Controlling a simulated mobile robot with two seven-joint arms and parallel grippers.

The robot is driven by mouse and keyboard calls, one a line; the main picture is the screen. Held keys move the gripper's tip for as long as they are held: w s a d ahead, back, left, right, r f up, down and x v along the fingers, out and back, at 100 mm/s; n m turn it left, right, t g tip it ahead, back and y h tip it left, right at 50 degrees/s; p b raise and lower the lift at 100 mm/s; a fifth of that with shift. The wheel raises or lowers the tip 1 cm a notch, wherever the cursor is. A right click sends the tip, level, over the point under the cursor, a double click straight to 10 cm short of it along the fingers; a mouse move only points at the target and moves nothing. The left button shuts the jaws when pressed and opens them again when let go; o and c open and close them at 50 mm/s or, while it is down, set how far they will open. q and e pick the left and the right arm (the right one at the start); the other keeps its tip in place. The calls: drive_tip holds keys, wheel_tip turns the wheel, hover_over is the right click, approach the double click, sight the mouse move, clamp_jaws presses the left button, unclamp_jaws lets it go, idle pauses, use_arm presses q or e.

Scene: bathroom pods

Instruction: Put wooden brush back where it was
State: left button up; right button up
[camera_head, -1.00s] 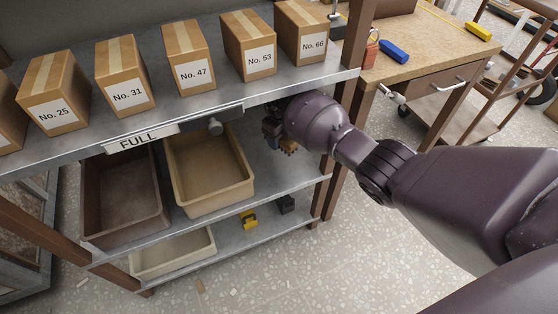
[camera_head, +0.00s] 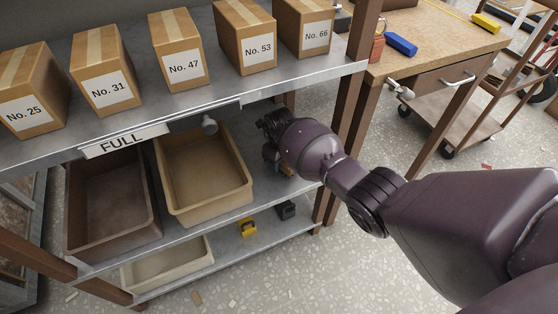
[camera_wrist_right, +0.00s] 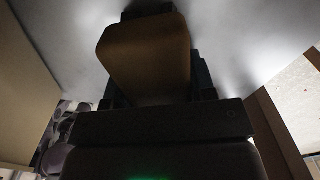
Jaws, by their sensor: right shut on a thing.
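My right gripper (camera_head: 270,142) is under the upper shelf board, just right of the tan bin, above the middle shelf. It is mostly hidden by my wrist in the head view. In the right wrist view a brown block with rounded corners, apparently the wooden brush (camera_wrist_right: 150,55), sits in the dark jaws, which are shut on it. Its bristles cannot be made out. In the head view a small orange-brown bit shows below the gripper; I cannot tell whether it is part of the brush. My left gripper is not in view.
A tan bin (camera_head: 203,205) and a dark brown bin (camera_head: 110,240) stand on the middle shelf (camera_head: 232,208). Numbered cartons stand on the upper shelf (camera_head: 210,98), marked FULL. A pale bin (camera_head: 168,268) and a yellow item (camera_head: 247,227) are below. A brown post (camera_head: 350,110) stands right of my gripper.

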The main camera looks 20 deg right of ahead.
drive_tip(key=shift+f, duration=0.2)
drive_tip(key=o, duration=0.9)
drive_tip(key=shift+r, duration=0.1)
drive_tip(key=r+p, duration=0.1)
drive_tip(key=r, duration=0.2)
drive_tip(key=r+p, duration=0.1)
drive_tip(key=r, duration=0.2)
drive_tip(key=shift+w+r, duration=0.2)
drive_tip(key=shift+r, duration=0.15)
drive_tip(key=shift+s+r+p, duration=0.2)
drive_tip(key=shift+r+p, duration=0.3)
drive_tip(key=shift+r, duration=0.1)
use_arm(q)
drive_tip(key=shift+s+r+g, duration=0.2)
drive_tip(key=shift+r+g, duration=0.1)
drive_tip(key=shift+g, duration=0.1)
use_arm(e)
drive_tip(key=shift+f, duration=0.1)
